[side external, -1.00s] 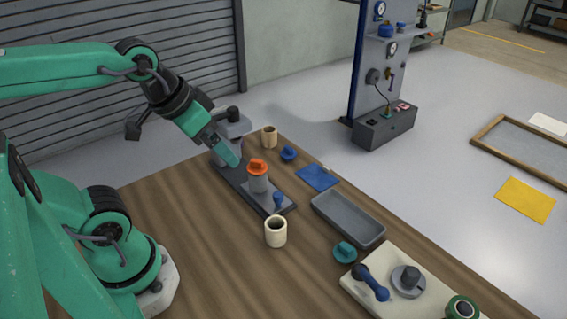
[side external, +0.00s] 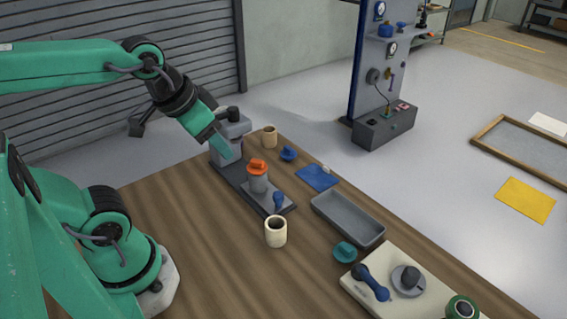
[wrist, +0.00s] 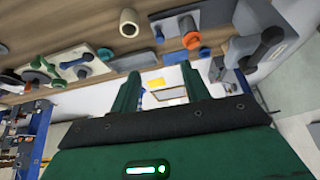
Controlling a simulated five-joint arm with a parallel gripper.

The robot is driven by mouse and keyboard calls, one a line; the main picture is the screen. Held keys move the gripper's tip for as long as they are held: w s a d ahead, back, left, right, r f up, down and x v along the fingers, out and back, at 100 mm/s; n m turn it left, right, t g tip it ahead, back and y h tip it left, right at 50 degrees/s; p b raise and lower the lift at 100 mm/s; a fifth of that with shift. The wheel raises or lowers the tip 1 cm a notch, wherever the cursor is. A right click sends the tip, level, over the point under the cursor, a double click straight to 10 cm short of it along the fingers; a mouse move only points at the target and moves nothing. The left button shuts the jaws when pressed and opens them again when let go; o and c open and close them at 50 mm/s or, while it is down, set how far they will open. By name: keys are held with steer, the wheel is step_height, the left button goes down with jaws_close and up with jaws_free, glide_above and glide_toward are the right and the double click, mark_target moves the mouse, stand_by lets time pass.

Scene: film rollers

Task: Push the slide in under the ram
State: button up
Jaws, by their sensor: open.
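The grey press with the ram (side external: 226,150) stands at the far end of a dark base plate (side external: 236,186), partly hidden by my gripper. The slide (side external: 268,196) is on the near part of that plate, carrying a grey cylinder with an orange cap (side external: 257,165). A blue knob (side external: 278,198) stands at the slide's near end. My gripper (side external: 222,152) is open and empty, in front of the press in the side view and left of the orange cap. In the wrist view my open fingers (wrist: 158,86) show below the orange cap (wrist: 191,40); the press (wrist: 265,42) is at upper right.
A cream cup (side external: 276,231) stands close to the slide's near end. Another cup (side external: 269,137), a blue cap (side external: 288,154) and a blue cloth (side external: 318,177) lie beyond the plate. A grey tray (side external: 348,218) is to the right. The left part of the table is clear.

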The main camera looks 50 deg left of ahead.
steer(key=w, duration=0.1)
steer(key=m+g, duration=0.5)
steer(key=m, duration=0.4)
glide_above(278, 193)
steer(key=shift+s+d+f, duration=0.1)
steer(key=shift+d+f, duration=0.05)
steer(key=shift+f, duration=6.1)
steer(key=shift+f, duration=0.15)
steer(key=shift+f, duration=3.75)
steer(key=shift+c, duration=0.5)
jaws_close()
